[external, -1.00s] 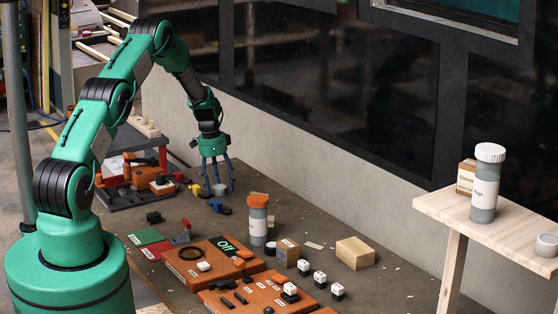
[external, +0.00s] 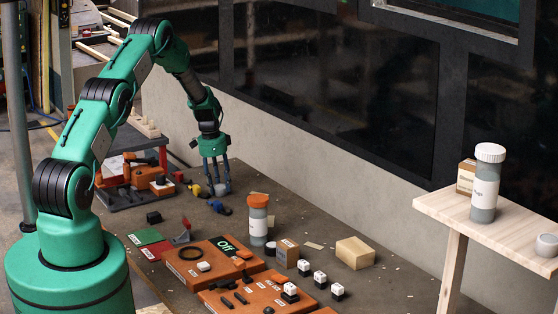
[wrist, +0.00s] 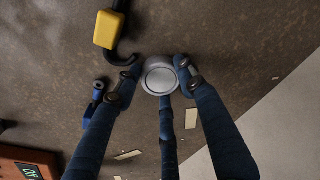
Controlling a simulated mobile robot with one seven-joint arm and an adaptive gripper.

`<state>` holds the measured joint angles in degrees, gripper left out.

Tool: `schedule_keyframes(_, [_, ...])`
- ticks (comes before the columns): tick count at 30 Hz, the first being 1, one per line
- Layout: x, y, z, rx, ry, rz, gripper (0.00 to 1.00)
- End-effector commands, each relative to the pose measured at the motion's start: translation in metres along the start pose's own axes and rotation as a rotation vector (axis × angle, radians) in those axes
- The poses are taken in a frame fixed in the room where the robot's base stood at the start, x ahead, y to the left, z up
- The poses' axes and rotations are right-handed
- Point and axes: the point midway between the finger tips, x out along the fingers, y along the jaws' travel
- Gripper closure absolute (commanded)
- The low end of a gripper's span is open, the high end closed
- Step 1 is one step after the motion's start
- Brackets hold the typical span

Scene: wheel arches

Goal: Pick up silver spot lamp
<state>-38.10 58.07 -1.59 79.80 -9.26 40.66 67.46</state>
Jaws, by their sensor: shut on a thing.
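The silver spot lamp (wrist: 159,77) shows as a round, pale grey disc with a lighter rim in the wrist view. It sits between the blue fingertips of my gripper (wrist: 157,82), which are closed around it. In the external view my gripper (external: 217,188) points down at the far part of the table. The lamp (external: 221,189) shows there as a small grey shape low between the fingers, partly hidden by them. I cannot tell whether it touches the tabletop.
A yellow-headed spot lamp (wrist: 109,30) and a blue one (wrist: 97,97) lie close to my fingers. An orange-capped bottle (external: 258,222) and orange boxes (external: 210,262) stand nearer the camera. A wall (external: 300,130) runs behind. Bare tabletop (external: 300,215) lies to the right.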

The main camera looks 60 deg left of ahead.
Motion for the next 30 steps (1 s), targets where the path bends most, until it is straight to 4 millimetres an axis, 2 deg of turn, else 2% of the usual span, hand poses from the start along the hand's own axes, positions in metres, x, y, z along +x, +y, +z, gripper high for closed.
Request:
schedule_keyframes(11, [-0.004, 0.0, -0.001, 0.0, 0.0, -0.001, 0.86])
schedule_keyframes(17, [-0.018, -0.001, -0.003, 0.0, 0.001, -0.001, 0.86])
schedule_keyframes(21, [-0.036, -0.001, -0.005, 0.001, 0.001, -0.002, 0.86])
schedule_keyframes(30, [-0.042, 0.035, 0.017, -0.001, -0.001, 0.001, 0.86])
